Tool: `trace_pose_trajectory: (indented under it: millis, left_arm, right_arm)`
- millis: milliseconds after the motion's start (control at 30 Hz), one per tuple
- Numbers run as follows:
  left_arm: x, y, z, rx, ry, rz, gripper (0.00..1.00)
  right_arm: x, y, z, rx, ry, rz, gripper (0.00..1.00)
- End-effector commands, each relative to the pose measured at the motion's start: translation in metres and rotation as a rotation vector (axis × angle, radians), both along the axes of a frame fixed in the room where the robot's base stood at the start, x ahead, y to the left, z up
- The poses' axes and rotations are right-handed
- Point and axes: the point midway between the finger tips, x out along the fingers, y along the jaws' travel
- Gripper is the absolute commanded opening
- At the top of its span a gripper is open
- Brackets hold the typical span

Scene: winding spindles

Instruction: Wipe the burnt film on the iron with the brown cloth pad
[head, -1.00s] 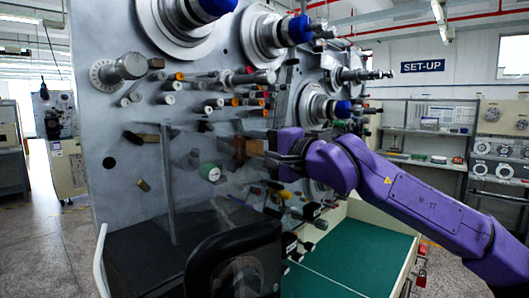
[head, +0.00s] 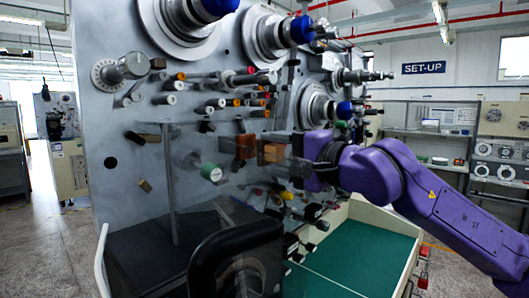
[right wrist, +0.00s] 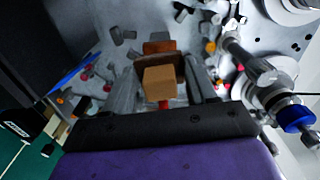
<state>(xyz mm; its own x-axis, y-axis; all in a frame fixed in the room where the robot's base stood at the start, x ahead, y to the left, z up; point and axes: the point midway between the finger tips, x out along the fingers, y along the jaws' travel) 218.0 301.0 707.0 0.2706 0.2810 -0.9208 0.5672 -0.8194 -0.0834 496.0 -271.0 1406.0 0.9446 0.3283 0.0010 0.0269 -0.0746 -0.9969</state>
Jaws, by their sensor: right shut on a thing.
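My right gripper (head: 292,158) reaches in from the right in front of the grey machine panel. It is shut on the brown cloth pad (head: 270,153), a tan-brown block that juts left from the fingers. In the right wrist view the pad (right wrist: 160,84) sits between the two grey fingers (right wrist: 163,92). A darker reddish-brown piece (head: 240,146), seemingly the iron with its film, is just left of the pad; it also shows beyond the pad in the right wrist view (right wrist: 158,47). I cannot tell whether they touch. My left gripper is not in view.
Large blue-tipped spindles (head: 300,28) are above. A black framed part (head: 238,262) stands in front below. A green-topped drawer (head: 365,258) lies lower right.

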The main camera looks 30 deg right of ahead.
Motion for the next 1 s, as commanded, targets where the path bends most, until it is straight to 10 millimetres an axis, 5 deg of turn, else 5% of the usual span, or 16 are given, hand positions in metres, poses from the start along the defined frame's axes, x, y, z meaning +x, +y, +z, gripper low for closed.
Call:
trace_pose_trajectory:
  millis: [333, 633, 1000]
  left_arm:
    - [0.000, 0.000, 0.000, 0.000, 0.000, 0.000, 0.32]
    - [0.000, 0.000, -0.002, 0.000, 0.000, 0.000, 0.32]
    - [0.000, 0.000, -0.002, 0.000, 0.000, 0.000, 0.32]
  right_arm:
    - [-0.003, -0.001, 0.000, 0.000, -0.001, 0.000, 0.32]
    - [-0.029, -0.010, 0.000, 0.001, -0.002, 0.000, 0.32]
    - [-0.029, -0.010, 0.000, 0.000, 0.000, 0.001, 0.32]
